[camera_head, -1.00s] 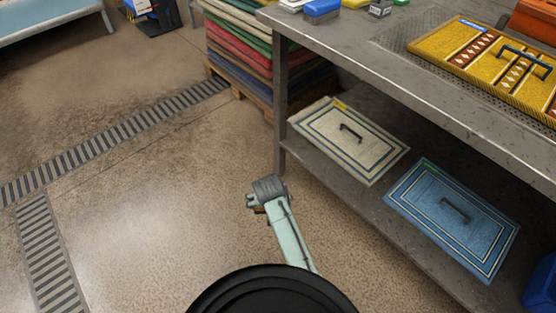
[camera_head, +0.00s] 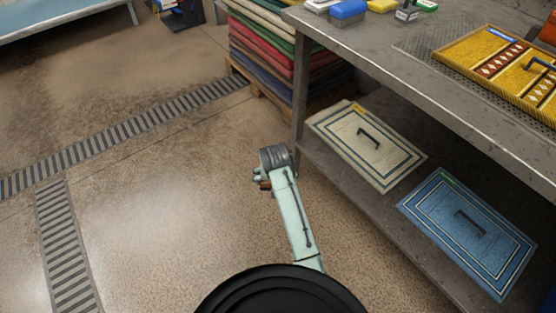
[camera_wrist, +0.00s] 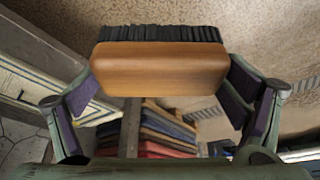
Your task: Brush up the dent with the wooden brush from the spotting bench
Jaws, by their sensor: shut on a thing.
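The wooden brush (camera_wrist: 160,69) is held between the two fingers of my gripper (camera_wrist: 162,85) in the wrist view. It has an orange-brown wooden block and a row of dark bristles along the side toward the top of the picture. In the head view my gripper is mostly hidden behind the end of my arm, and only a small bit of brown shows there. The arm is over the open floor, left of the spotting bench (camera_head: 400,75). On the bench lies a yellow patterned rug (camera_head: 478,52) with a dark handle. I cannot make out a dent.
A cream rug (camera_head: 340,130) and a blue rug (camera_head: 440,215) lie on the bench's lower shelf. A blue block (camera_head: 348,10) sits on the bench top. Stacked rugs (camera_head: 265,60) stand behind the bench leg. Floor grates (camera_head: 120,138) cross the open floor at left.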

